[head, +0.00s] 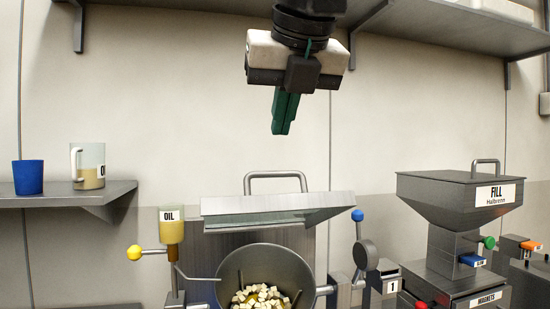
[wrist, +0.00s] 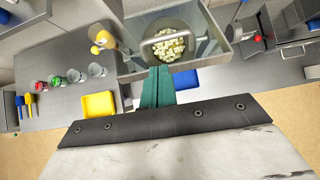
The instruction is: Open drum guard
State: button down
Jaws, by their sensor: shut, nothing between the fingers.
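The drum guard (head: 277,205) is a see-through panel in a pale metal frame, with a bar handle (head: 275,175) standing up from it. It sits above the drum (head: 232,276), a round metal bowl holding pale cubes (head: 262,298). In the wrist view the guard's handle (wrist: 170,47) crosses in front of the cubes (wrist: 168,48), which show through the panel. My gripper (head: 280,132) has green fingers, closed together and pointing down, empty. It hangs in the air above the handle, apart from it. In the wrist view its fingertips (wrist: 158,70) appear just below the handle.
An oil bottle (head: 171,226) and a yellow-knobbed lever (head: 134,252) stand left of the drum. A blue-knobbed lever (head: 357,215) and the FILL hopper (head: 450,190) stand right. A side shelf (head: 70,196) holds a blue cup (head: 28,178) and a jug (head: 90,166). A shelf (head: 420,30) runs overhead.

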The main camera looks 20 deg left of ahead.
jog(key=x, duration=0.9)
jog(key=shift+w+a+f, duration=0.15)
jog(key=shift+a+f, duration=0.1)
